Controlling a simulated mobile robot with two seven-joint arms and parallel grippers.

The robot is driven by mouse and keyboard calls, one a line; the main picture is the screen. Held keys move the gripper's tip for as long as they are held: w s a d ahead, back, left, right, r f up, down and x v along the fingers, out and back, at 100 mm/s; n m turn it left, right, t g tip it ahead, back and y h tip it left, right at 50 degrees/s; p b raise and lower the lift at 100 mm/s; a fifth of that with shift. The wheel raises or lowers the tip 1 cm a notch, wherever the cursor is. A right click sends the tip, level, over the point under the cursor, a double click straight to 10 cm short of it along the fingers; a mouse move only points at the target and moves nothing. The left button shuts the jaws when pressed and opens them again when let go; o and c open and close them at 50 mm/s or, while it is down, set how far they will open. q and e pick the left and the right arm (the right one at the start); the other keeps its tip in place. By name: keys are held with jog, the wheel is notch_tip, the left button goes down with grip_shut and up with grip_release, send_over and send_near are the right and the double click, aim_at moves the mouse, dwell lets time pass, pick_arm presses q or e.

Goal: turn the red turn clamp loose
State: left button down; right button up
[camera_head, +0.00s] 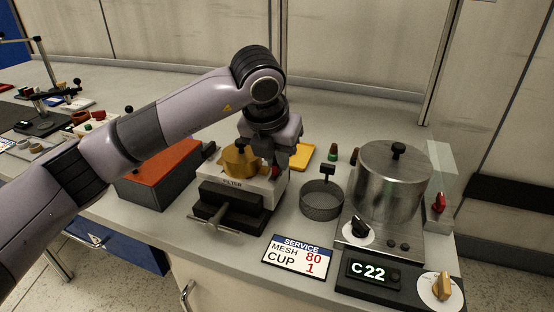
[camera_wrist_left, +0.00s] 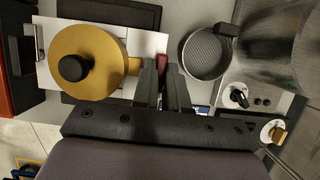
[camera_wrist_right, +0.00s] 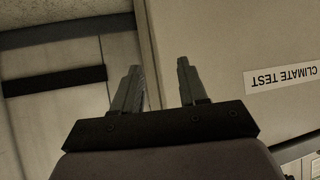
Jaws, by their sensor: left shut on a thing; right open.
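The red turn clamp (camera_wrist_left: 163,63) shows as a small red piece at the right side of the filter unit in the left wrist view, partly hidden by my fingers. In the head view only a bit of red (camera_head: 276,171) shows below my left gripper (camera_head: 284,160). My left gripper, also in the left wrist view (camera_wrist_left: 164,80), is shut on the clamp. The brass filter cap (camera_head: 240,160) with its black knob sits on the white filter block (camera_head: 262,188), just left of my gripper. My right gripper (camera_wrist_right: 157,78) is open and empty, away from the bench items.
A mesh basket (camera_head: 321,202) and a steel pot (camera_head: 391,185) stand to the right. A service card (camera_head: 297,257) lies in front. A red-topped box (camera_head: 162,168) is at the left. My right gripper faces a panel marked CLIMATE TEST (camera_wrist_right: 281,77).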

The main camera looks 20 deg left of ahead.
aim_at(272, 180)
dwell(0.4)
pick_arm(q)
jog(key=c, duration=1.2)
grip_release()
jog(key=shift+o, duration=0.2)
jog(key=v, duration=0.7)
jog(key=shift+r, duration=0.15)
